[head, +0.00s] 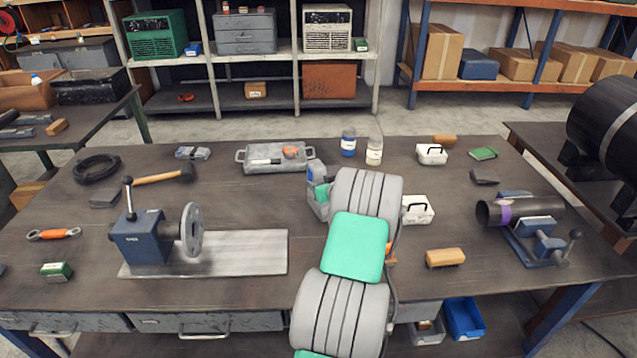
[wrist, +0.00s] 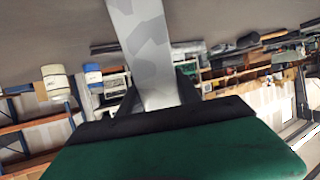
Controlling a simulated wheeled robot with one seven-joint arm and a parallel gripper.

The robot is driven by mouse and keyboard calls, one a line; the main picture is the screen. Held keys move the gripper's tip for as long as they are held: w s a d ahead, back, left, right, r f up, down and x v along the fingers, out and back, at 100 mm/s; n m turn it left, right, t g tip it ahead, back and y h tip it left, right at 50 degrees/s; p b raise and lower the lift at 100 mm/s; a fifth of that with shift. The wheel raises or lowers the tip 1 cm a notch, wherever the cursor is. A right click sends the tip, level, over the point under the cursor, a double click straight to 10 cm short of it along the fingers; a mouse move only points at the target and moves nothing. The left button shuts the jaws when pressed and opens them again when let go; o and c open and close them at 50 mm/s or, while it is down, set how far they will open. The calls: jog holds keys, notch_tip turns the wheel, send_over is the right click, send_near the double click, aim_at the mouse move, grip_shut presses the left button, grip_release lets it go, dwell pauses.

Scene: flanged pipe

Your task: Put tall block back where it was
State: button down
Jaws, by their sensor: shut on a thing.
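In the wrist view my gripper (wrist: 157,94) is shut on the tall block (wrist: 140,35), a long pale grey piece with a patchy grey pattern. The block runs from between the dark fingers up to the top edge of the picture, where it is cut off. The wrist view is upside down, with the table top (wrist: 50,30) along its upper part. I cannot tell whether the block touches the table. In the head view my own arm covers the middle of the table, and neither the gripper nor the block can be made out there.
On the workbench (head: 250,215) a blue flange fixture (head: 140,238) with a metal plate stands left. A dark pipe in a blue clamp (head: 530,228) stands right. A tray (head: 270,166), a blue bottle (head: 348,145) and a cream bottle (head: 374,152) stand behind. A brush (head: 445,258) lies right of my arm.

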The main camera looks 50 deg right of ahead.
jog(key=shift+d+f, duration=0.1)
jog(key=shift+f, duration=0.15)
jog(key=shift+f, duration=0.15)
jog(key=c, duration=0.8)
grip_release()
jog(key=shift+f, duration=0.15)
jog(key=shift+c, duration=0.2)
